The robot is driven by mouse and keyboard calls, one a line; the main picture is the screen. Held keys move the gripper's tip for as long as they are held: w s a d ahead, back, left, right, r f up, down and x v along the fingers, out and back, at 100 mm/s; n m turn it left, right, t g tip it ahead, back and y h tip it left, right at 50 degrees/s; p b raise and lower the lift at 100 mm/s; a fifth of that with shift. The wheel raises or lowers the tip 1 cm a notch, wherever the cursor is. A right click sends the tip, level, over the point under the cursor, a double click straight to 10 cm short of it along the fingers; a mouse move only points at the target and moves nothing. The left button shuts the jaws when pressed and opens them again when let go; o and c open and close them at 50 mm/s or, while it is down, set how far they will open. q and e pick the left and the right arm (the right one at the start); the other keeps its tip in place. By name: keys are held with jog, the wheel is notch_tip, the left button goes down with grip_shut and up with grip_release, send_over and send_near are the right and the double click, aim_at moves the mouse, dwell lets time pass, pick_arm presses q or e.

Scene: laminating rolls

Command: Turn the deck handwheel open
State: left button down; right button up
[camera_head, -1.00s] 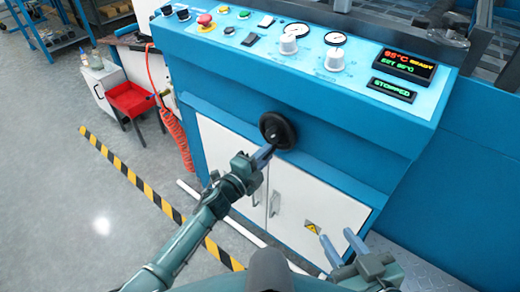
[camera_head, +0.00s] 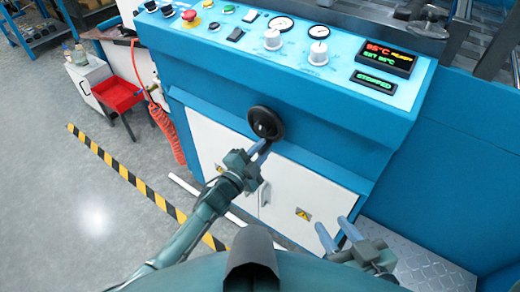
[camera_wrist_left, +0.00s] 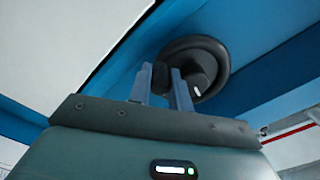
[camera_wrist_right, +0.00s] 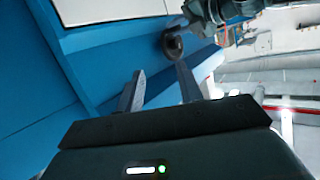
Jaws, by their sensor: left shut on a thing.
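The deck handwheel (camera_head: 265,122) is a small black wheel on the blue front of the machine, below the control panel. My left gripper (camera_head: 264,149) reaches it from below, with its fingers at the wheel's lower edge. In the left wrist view, the fingers (camera_wrist_left: 161,82) are closed around a dark part of the handwheel (camera_wrist_left: 203,66) at its left side; whether this is rim or a knob is hard to tell. My right gripper (camera_head: 335,232) is open and empty, low and right of the wheel. The wheel also shows in the right wrist view (camera_wrist_right: 172,44), beyond its spread fingers.
The control panel (camera_head: 230,48) has buttons, gauges and a display reading STOPPED (camera_head: 373,82). White cabinet doors (camera_head: 290,188) sit below the wheel. A red tray cart (camera_head: 118,95) and coiled red hose (camera_head: 165,132) stand left.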

pick_arm(q)
jog(key=shift+s+f, duration=0.1)
pick_arm(e)
jog(key=shift+w+a+r, duration=0.1)
jog(key=shift+w+r, duration=0.1)
jog(key=shift+r, duration=0.05)
pick_arm(q)
jog(key=c, duration=1.6)
grip_release()
jog(key=shift+o, duration=0.2)
jog(key=p+v, duration=0.2)
jog(key=v, duration=1.1)
pick_arm(e)
jog(key=shift+w+a+f+g, duration=0.2)
jog(key=shift+w+a+g, duration=0.1)
jog(key=shift+a, duration=0.1)
jog(key=shift+s+f, duration=0.1)
jog(key=shift+s, duration=0.05)
